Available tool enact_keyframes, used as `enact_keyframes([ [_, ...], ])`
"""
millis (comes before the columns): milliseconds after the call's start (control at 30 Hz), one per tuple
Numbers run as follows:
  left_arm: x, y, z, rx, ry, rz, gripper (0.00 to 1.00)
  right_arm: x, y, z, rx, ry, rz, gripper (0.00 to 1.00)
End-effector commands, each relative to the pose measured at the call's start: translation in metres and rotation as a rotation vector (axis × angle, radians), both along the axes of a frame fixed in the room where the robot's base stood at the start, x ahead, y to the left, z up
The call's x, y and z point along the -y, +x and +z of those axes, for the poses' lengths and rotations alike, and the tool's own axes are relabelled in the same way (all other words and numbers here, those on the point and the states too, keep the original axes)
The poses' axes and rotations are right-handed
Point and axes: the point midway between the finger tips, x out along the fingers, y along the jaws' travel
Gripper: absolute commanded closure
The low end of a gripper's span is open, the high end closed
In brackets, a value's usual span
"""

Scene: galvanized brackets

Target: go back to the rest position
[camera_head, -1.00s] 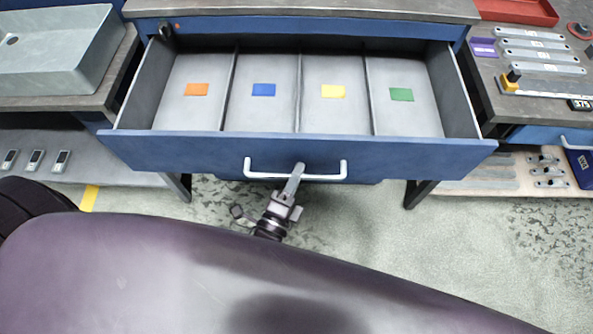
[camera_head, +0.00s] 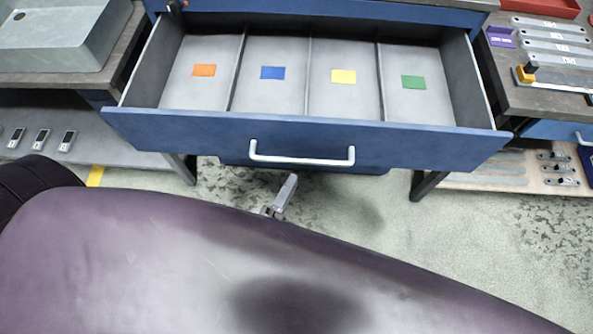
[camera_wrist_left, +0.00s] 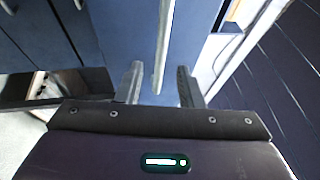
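My left gripper (camera_head: 284,194) is in front of and below the drawer handle in the head view, mostly hidden by my purple body part. In the left wrist view its two fingers (camera_wrist_left: 160,82) stand apart with nothing gripped. The pale handle bar (camera_wrist_left: 165,45) shows between and beyond them. In the head view a gap separates the gripper from the white handle (camera_head: 300,160). The blue drawer (camera_head: 215,130) stands pulled open. My right gripper is not in view.
The drawer's grey compartments hold orange (camera_head: 204,70), blue (camera_head: 273,72), yellow (camera_head: 344,76) and green (camera_head: 413,82) markers. A grey sink (camera_head: 60,40) is at left. Metal brackets (camera_head: 548,38) lie on the right bench. Speckled floor (camera_head: 350,215) is free below the drawer.

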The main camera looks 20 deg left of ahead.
Motion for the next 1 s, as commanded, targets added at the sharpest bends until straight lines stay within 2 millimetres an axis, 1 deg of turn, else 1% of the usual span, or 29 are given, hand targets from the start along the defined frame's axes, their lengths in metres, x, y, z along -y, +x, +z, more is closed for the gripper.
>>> enact_keyframes([
  [33, 0.000, -0.004, -0.001, 0.000, 0.000, 0.000, 0.66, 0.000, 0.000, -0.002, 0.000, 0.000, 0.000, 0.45],
  [133, -0.001, -0.008, -0.001, 0.002, 0.000, 0.000, 0.66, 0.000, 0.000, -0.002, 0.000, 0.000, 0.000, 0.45],
  [633, -0.001, -0.008, -0.001, 0.001, 0.000, 0.000, 0.66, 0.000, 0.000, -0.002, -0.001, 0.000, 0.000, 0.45],
  [667, -0.001, -0.008, -0.001, 0.000, -0.001, 0.000, 0.66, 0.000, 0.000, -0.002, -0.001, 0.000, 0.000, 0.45],
  [733, -0.002, -0.006, -0.009, -0.018, -0.008, -0.004, 0.66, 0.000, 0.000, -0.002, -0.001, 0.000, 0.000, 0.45],
  [767, -0.003, -0.005, -0.016, -0.036, -0.017, -0.007, 0.66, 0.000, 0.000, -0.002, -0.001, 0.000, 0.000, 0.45],
  [867, -0.009, 0.001, -0.056, -0.144, -0.075, -0.022, 0.66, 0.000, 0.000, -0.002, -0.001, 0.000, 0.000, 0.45],
  [967, -0.024, 0.006, -0.121, -0.328, -0.183, -0.012, 0.66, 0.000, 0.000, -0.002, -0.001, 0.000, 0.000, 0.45],
  [1000, -0.033, 0.005, -0.151, -0.415, -0.236, 0.005, 0.66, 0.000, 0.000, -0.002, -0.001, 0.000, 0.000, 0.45],
])
